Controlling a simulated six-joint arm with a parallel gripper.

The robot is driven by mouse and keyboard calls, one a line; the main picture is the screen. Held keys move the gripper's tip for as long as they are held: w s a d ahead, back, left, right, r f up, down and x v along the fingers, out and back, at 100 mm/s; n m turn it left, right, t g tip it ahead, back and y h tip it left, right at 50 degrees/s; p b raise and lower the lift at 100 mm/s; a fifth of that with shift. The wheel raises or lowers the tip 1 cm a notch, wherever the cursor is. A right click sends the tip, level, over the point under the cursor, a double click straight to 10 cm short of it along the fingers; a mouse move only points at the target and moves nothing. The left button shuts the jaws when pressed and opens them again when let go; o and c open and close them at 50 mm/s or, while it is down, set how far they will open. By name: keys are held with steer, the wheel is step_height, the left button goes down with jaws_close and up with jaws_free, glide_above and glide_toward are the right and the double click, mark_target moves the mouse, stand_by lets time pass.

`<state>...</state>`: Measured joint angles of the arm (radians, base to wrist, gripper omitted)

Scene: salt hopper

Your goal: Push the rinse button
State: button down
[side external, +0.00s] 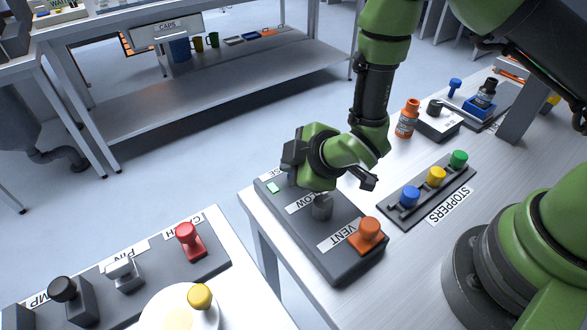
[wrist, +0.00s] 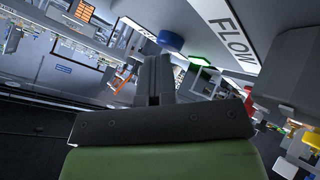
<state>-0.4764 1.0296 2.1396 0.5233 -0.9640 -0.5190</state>
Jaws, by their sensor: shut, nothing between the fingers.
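The dark control panel (side external: 345,258) sits at the table's edge in the side view, with labels ending in SE, then FLOW and VENT. My gripper (side external: 291,168) is over the SE end and hides most of what stands there. In the wrist view my gripper's fingers (wrist: 158,60) are shut together and empty. A round blue button (wrist: 170,40) shows just beyond the fingertips, on the panel face. I take it for the rinse button; I cannot tell whether the fingers touch it. A small green square (side external: 273,188) lies at that end.
A grey flow knob (side external: 322,207) and an orange vent knob (side external: 370,230) stand on the same panel. A stoppers rack (side external: 408,220) with blue, yellow and green tops lies to the right. Another bench (side external: 240,300) with knobs is at lower left, across a gap.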

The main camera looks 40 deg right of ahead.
steer(key=shift+r, duration=3.3)
